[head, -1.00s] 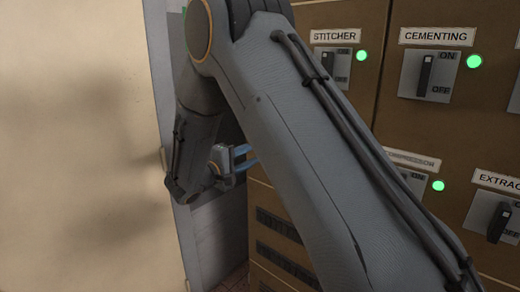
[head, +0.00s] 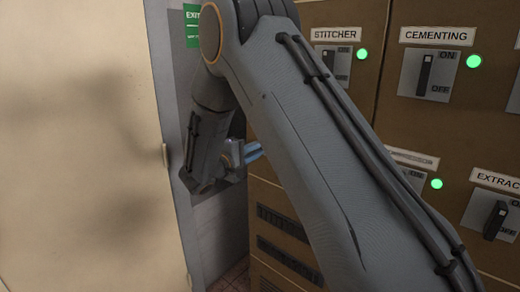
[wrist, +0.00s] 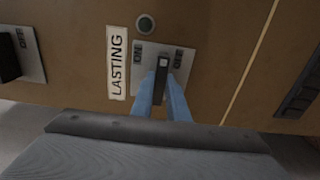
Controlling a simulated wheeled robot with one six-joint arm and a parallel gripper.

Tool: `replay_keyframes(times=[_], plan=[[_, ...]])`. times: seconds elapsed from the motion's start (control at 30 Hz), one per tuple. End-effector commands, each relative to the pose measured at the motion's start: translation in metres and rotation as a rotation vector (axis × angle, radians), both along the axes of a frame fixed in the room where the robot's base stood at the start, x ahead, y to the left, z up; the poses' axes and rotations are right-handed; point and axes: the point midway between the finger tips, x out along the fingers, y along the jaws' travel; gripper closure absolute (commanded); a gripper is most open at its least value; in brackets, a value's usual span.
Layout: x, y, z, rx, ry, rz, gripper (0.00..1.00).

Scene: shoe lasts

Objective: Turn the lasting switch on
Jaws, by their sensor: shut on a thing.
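The lasting switch (wrist: 164,66) shows in the wrist view as a dark lever on a grey plate, beside a white LASTING label (wrist: 117,62). ON is printed at the plate's left and OFF at its right; the lever's tip appears between the two words. In the head view my gripper (head: 254,152) is partly seen at the cabinet's side, and the lasting switch is hidden behind my arm.
The brown cabinet also carries stitcher (head: 338,64), cementing (head: 428,75) and extract (head: 491,216) switches. Lamps by the stitcher and cementing switches glow bright green. A pale door-like panel (head: 80,150) stands close at the left of my arm.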

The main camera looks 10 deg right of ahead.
Motion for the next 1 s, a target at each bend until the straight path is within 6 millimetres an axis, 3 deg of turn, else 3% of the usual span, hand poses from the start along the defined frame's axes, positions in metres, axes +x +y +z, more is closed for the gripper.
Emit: replay_keyframes(times=[0.37, 1.0], plan=[[0.0006, 0.001, -0.0008, -0.087, 0.12, -0.001, 1.0], [0.0008, 0.0022, 0.0004, -0.435, 0.597, 0.002, 1.0]])
